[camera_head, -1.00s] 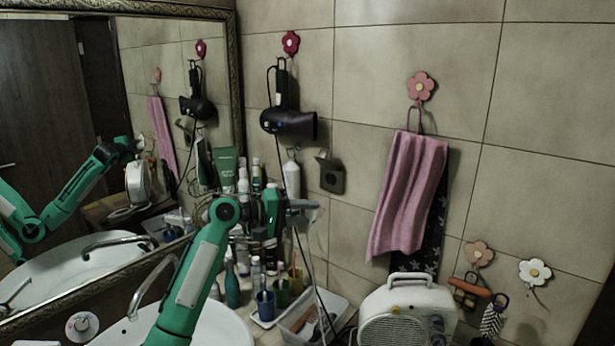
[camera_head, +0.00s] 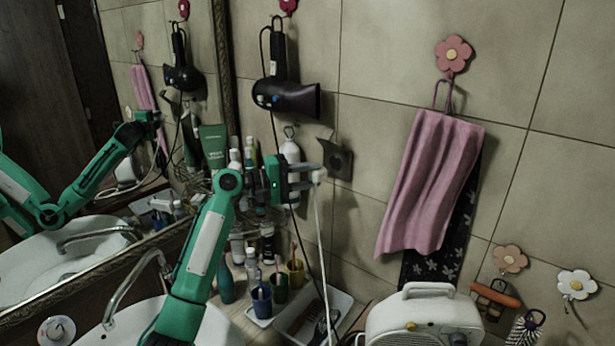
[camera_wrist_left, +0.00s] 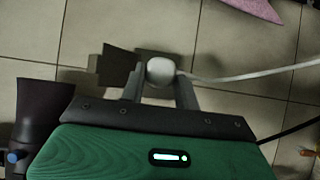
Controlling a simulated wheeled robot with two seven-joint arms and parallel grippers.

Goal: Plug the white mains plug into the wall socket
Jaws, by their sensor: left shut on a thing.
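The white mains plug (camera_wrist_left: 160,71) is held between the two fingers of my left gripper (camera_wrist_left: 158,84) in the left wrist view. In the head view my left gripper (camera_head: 308,178) reaches right, shut on the plug (camera_head: 319,175), with the white cord hanging down from it. The dark wall socket (camera_head: 338,162), with its lid raised, is on the tiled wall just right of and above the plug. In the left wrist view the socket (camera_wrist_left: 150,54) shows partly behind the plug. The plug looks close to it; I cannot tell whether they touch. My right gripper is not in view.
A black hair dryer (camera_head: 286,97) hangs left above the socket, its cable dropping near my gripper. A pink towel (camera_head: 430,185) hangs to the right. A white heater (camera_head: 424,318), cups and bottles stand below. A mirror and basin are at left.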

